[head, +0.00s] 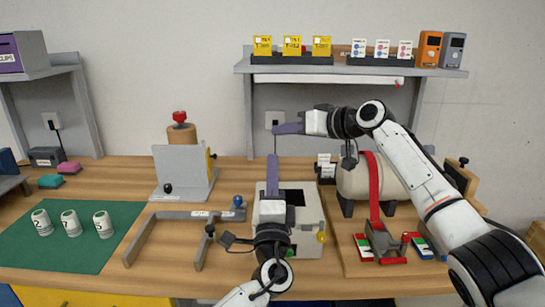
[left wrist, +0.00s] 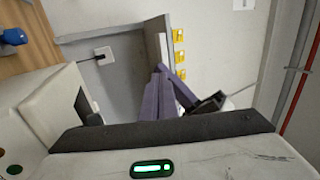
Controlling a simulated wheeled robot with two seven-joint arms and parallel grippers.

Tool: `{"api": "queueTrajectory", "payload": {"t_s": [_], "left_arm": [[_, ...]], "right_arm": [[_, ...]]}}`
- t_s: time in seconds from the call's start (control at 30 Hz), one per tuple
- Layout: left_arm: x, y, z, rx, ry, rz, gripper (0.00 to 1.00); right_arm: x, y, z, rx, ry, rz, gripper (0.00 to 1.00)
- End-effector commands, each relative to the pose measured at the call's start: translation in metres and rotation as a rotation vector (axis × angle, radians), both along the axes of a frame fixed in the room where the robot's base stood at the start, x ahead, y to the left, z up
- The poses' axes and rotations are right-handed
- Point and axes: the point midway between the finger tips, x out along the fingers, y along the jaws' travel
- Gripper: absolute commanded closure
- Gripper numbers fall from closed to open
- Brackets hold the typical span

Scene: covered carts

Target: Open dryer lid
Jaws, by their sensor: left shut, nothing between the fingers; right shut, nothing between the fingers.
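A pale cream box-shaped unit (head: 309,240) with dark openings in its top stands at the centre of the bench; which object is the dryer I cannot tell for sure. The box also shows in the left wrist view (left wrist: 40,105). My left gripper (head: 272,160) is shut and empty above the box, its purple fingers pointing away to the back; my arm hides part of the box. Its fingers also show in the left wrist view (left wrist: 158,75). My right gripper (head: 278,129) is shut and empty, higher and farther back, its fingers pointing left near the wall.
A cream cylinder (head: 355,187) with a red strap stands right of the box. A grey bracket frame (head: 140,240) lies to the left, near a blue knob (head: 238,201). A green mat (head: 75,258) holds labelled cups. A loaded shelf (head: 350,70) spans the back wall.

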Motion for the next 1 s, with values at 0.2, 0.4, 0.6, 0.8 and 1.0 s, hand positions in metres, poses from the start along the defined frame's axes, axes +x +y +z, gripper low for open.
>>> {"api": "queueTrajectory", "payload": {"t_s": [0.2,0.4,0.6,0.8,1.0], "left_arm": [[0.025,-0.002,0.011,0.001,0.001,0.0,1.0],[0.032,-0.001,0.014,0.0,0.002,0.0,1.0],[0.034,0.0,0.013,0.001,0.004,0.001,1.0],[0.034,0.0,0.013,0.001,0.005,0.003,1.0],[0.034,0.001,0.012,0.002,0.006,0.004,1.0]], "right_arm": [[0.0,0.0,0.0,0.0,0.0,0.0,1.0],[0.0,0.0,0.0,0.0,0.0,0.0,1.0],[0.0,0.0,0.0,0.0,0.0,0.0,1.0],[0.0,0.0,0.0,0.0,0.0,0.0,1.0],[0.0,0.0,0.0,0.0,0.0,0.0,1.0]]}}
